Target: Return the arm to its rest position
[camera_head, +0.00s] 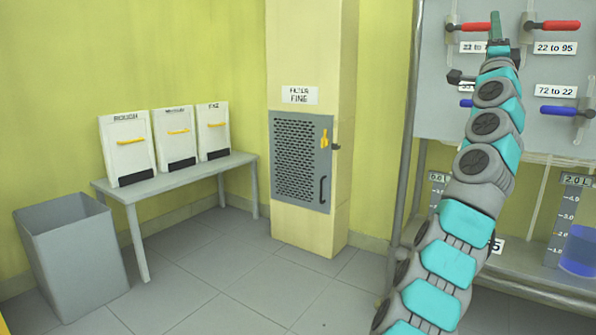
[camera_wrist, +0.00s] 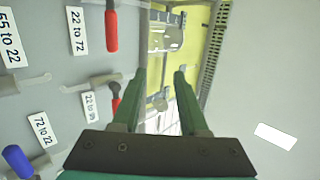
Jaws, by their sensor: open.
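My arm reaches up across the right side of the head view in front of the grey valve panel (camera_head: 437,110). My gripper (camera_head: 495,28) is at its top end, between two red valve handles. In the wrist view my gripper (camera_wrist: 160,74) shows two green fingers spread apart with nothing held between them. A red handle (camera_wrist: 111,32) and a second red handle (camera_wrist: 116,98) lie to the left of the fingers, and a blue handle (camera_wrist: 18,161) is at lower left. Whether a finger touches the nearer red handle cannot be told.
A right red handle (camera_head: 553,25) and blue handle (camera_head: 558,110) stick out beside my arm. A grey pole (camera_head: 405,120) stands left of it. A filter cabinet (camera_head: 300,160), a table (camera_head: 185,175) with three boxes and a grey bin (camera_head: 75,255) stand left. The middle floor is clear.

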